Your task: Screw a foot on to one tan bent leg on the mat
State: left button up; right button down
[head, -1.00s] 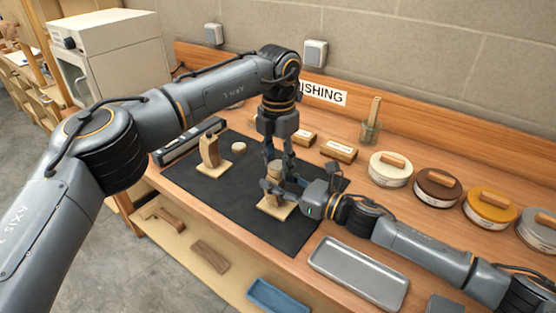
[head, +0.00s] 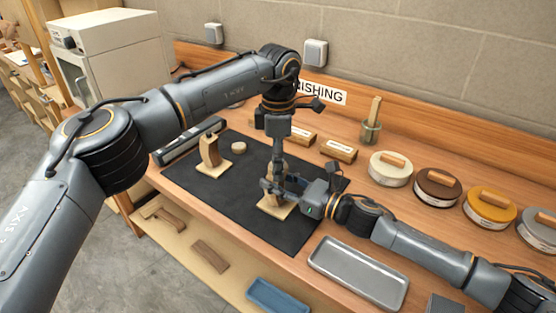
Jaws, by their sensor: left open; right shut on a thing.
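One tan bent leg (head: 267,204) stands on a pale base on the dark mat (head: 296,236). My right gripper (head: 275,187) comes in from the right and is shut on this leg near its upper part. My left gripper (head: 279,174) points straight down over the leg's top, open, its fingers seen nearly edge-on. The leg's top and any foot there are hidden behind the fingers.
A metal tray (head: 358,272) lies right of the mat. Several round tins (head: 437,187), wooden blocks (head: 338,150) and a brush jar (head: 371,131) line the back. A shelf below holds brown bent pieces (head: 210,256) and a blue tray (head: 277,297). The mat's front is clear.

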pick_arm(q)
jog(key=shift+r, duration=2.25)
jog(key=shift+c, duration=0.4)
jog(key=n, duration=0.1)
jog(key=r+n, duration=0.1)
jog(key=n, duration=0.2)
jog(key=shift+r, duration=0.25)
jog(key=n, duration=0.2)
jog(key=r+n, duration=0.1)
jog(key=n, duration=0.1)
jog(key=r+n, duration=0.1)
jog(key=n, duration=0.1)
jog(key=shift+n, duration=0.4)
jog(key=shift+f, duration=0.15)
jog(key=shift+f, duration=3.9)
jog(key=shift+c, duration=0.5)
